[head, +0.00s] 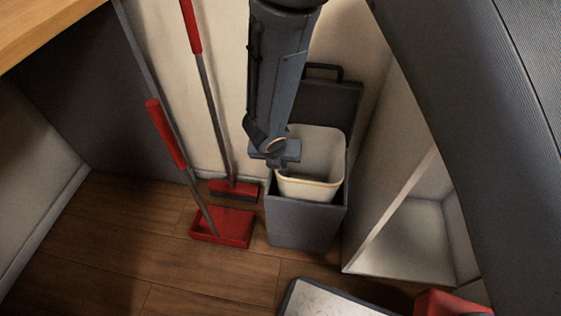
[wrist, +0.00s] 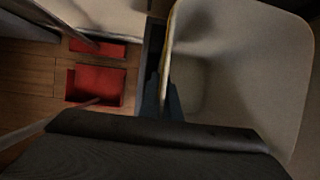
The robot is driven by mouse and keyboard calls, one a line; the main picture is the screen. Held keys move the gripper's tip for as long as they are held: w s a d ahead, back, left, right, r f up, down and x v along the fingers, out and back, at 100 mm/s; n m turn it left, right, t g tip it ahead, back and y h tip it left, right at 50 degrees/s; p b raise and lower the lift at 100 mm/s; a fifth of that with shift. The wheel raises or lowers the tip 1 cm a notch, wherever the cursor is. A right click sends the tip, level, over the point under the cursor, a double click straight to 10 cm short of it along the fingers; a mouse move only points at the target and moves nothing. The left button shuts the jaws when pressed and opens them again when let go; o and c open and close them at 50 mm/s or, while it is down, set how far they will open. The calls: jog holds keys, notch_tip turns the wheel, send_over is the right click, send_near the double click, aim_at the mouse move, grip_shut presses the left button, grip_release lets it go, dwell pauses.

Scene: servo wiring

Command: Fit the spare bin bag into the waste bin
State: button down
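The grey waste bin (head: 305,225) stands on the floor against the wall, its dark lid (head: 325,103) tipped up behind it. A cream, open-mouthed liner with a yellowish rim, which looks like the bin bag (head: 310,187), sits in the bin's mouth with its upper part above the bin's rim. My gripper (head: 275,163) is at the bag's left edge. In the wrist view my gripper's fingers (wrist: 163,95) sit close together on either side of the bag's left rim, and the bag (wrist: 240,60) opens to the right. The bag's lower part is hidden inside the bin.
A red dustpan (head: 222,227) and a red broom (head: 234,190) stand left of the bin, close by. A pale open cabinet (head: 405,240) is at the right. A light-topped, dark-edged object (head: 335,300) lies in front. Wooden floor at the left front is clear.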

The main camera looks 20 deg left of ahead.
jog(key=shift+f+b, duration=0.5)
jog(key=c, duration=2)
grip_release()
jog(key=shift+r, duration=0.15)
jog(key=shift+r+p, duration=0.55)
jog(key=shift+p, duration=0.25)
jog(key=p+v, duration=0.4)
jog(key=v, duration=0.8)
